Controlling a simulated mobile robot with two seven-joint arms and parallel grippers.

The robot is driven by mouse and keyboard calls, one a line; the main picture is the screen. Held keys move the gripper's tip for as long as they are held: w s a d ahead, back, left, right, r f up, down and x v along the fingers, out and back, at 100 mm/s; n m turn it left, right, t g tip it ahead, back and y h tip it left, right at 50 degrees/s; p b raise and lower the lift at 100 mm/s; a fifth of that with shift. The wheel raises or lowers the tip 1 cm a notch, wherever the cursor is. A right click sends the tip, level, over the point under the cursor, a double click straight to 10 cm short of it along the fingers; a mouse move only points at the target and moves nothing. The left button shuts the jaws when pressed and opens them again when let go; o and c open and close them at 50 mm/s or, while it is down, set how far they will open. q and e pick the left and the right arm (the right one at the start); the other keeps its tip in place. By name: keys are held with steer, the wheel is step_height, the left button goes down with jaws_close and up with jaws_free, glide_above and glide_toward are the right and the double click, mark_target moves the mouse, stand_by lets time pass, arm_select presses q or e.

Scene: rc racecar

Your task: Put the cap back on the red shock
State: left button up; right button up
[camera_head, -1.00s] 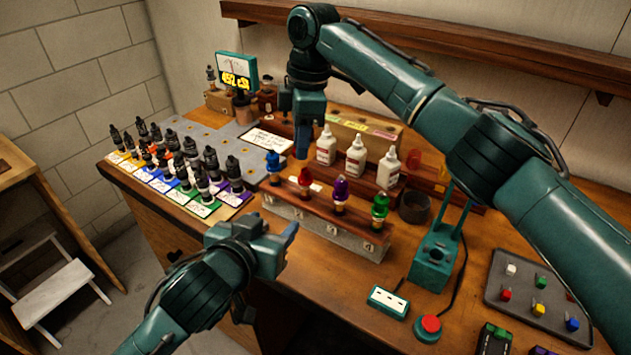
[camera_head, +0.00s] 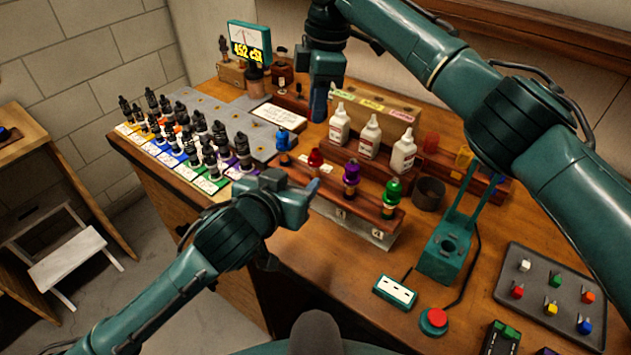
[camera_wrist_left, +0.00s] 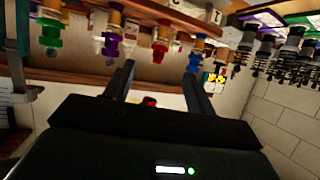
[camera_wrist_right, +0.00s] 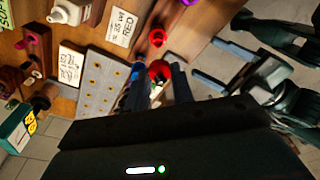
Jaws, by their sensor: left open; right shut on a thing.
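The red shock (camera_head: 315,158) stands upright in the wooden rack (camera_head: 385,228), between the blue shock (camera_head: 284,138) and the purple one (camera_head: 351,173). It hangs inverted in the left wrist view (camera_wrist_left: 160,45). My right gripper (camera_head: 318,112) points down above and behind it. In the right wrist view the jaws are shut on a red cap (camera_wrist_right: 160,70), with the red shock (camera_wrist_right: 157,37) apart beyond them. The head view does not show the held cap. My left gripper (camera_head: 312,190) is open and empty in front of the rack, facing the red shock.
The green shock (camera_head: 392,193) stands at the rack's right end. White bottles (camera_head: 370,137) stand close behind the rack. A teal stand (camera_head: 446,245), red button (camera_head: 433,320) and tray (camera_head: 552,328) are at right. Several black shocks (camera_head: 222,150) stand at left.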

mark_target(313, 164)
arm_select(q)
steer(key=x, duration=0.9)
steer(key=shift+w+d, duration=0.1)
steer(key=shift+w, duration=0.1)
steer(key=shift+c, duration=0.4)
jaws_close()
